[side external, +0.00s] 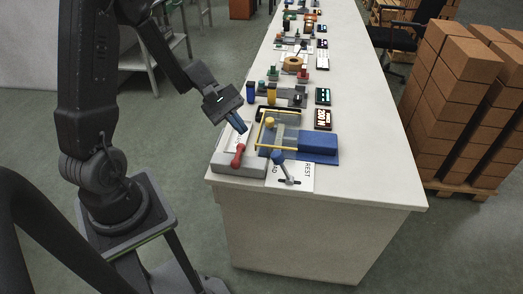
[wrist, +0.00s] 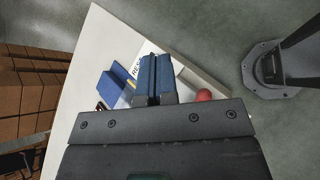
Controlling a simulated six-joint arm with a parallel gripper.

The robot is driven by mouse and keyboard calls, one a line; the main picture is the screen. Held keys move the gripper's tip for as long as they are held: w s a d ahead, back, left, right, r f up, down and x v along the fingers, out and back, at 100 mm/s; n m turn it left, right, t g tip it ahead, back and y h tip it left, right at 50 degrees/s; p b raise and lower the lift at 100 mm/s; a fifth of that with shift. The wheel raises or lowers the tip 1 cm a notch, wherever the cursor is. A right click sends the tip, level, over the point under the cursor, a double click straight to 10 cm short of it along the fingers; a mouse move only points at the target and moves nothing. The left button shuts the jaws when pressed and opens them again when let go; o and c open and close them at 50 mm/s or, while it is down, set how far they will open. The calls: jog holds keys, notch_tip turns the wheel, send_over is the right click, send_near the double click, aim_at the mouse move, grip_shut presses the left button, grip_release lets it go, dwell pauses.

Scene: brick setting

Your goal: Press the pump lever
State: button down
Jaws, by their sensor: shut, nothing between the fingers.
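A red-knobbed lever (side external: 237,158) stands on a low grey base (side external: 228,168) at the near left corner of the bench. Its red knob also shows in the wrist view (wrist: 204,95), to the right of my fingers. A blue-knobbed lever (side external: 280,158) stands beside a white card marked REST (side external: 303,180). I cannot tell which of the two is the pump lever. My gripper (side external: 244,129), with blue fingers, points down above and behind the red knob, apart from it. In the wrist view my gripper (wrist: 154,58) is shut and empty.
Several small devices and dark displays (side external: 323,118) line the white bench (side external: 375,165) farther back. The bench's right strip is clear. Brick stacks (side external: 455,90) stand beyond it.

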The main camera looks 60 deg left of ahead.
aim_at(275, 152)
jog(key=w+a+f+n+t, duration=0.1)
jog(key=a+f+n+t, duration=0.4)
jog(key=a+f+n, duration=0.2)
jog(key=shift+f+n+h, duration=0.3)
jog(key=shift+f+h, duration=0.1)
jog(key=shift+f, duration=0.15)
jog(key=shift+w, duration=0.1)
jog(key=x, duration=1)
jog(key=shift+w+d+r+g+y, duration=0.7)
jog(key=shift+w+d+r+y, duration=0.1)
jog(key=shift+y, duration=0.1)
jog(key=w+d+r+g+y, duration=0.1)
jog(key=w+d+g+y, duration=0.2)
jog(key=w+d, duration=0.3)
jog(key=shift+w+d+r+n+g+y, duration=0.2)
jog(key=shift+w+d+n+g+y, duration=0.1)
jog(key=shift+d+n+y, duration=0.1)
